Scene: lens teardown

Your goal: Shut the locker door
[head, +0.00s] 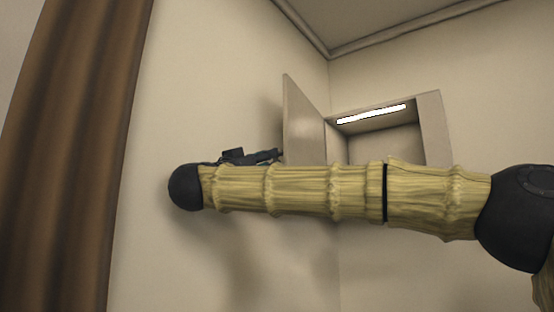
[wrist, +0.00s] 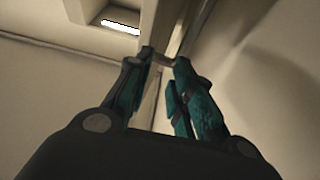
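The locker (head: 432,125) is a beige box on the wall, open at the front, with a bright white light strip inside. Its door (head: 303,125) stands swung open to the left of the opening. My gripper (head: 279,155) is at the door's outer edge, partly hidden behind my arm. In the wrist view my gripper (wrist: 164,58) has its two dark teal fingers apart, with the edge of the door (wrist: 187,22) running between and beyond them. A small pale piece shows between the fingertips; I cannot tell whether they touch it. The locker's lower part is hidden by my arm.
A brown curtain (head: 75,150) hangs at the left. Plain beige walls meet in a corner behind the locker, under a ceiling moulding (head: 420,28). The wall (head: 210,90) left of the door is bare. My arm crosses in front of the locker.

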